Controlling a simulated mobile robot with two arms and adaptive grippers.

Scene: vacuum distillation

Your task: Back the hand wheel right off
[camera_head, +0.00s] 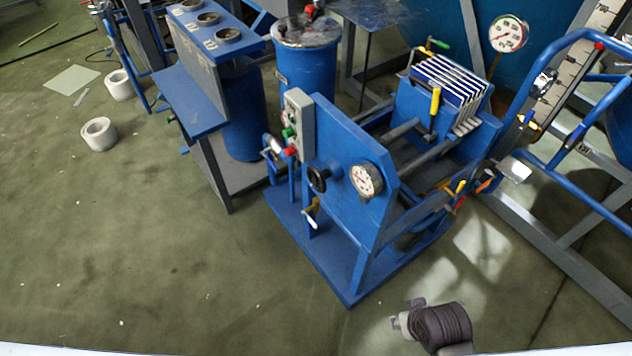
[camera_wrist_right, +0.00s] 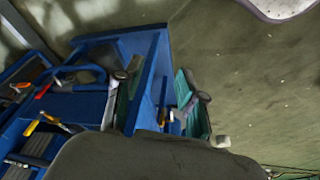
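The hand wheel (camera_head: 318,178) is a small black wheel on the front blue plate (camera_head: 352,130) of the plate press, left of a white round gauge. My right gripper (camera_wrist_right: 157,90) shows in the right wrist view with its two fingers spread apart and nothing held between them. Blue frame parts of the press lie behind the fingers there. I cannot make out the hand wheel in that view. In the head view my dark right wrist (camera_head: 441,326) is at the bottom, in front of the press and well apart from the wheel. My left gripper is not in view.
The gauge (camera_head: 367,181) sits close beside the wheel. A grey control box (camera_head: 298,118) with coloured buttons stands behind it on the left. A blue tube frame (camera_head: 560,180) stands at the right. The floor at front left is clear.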

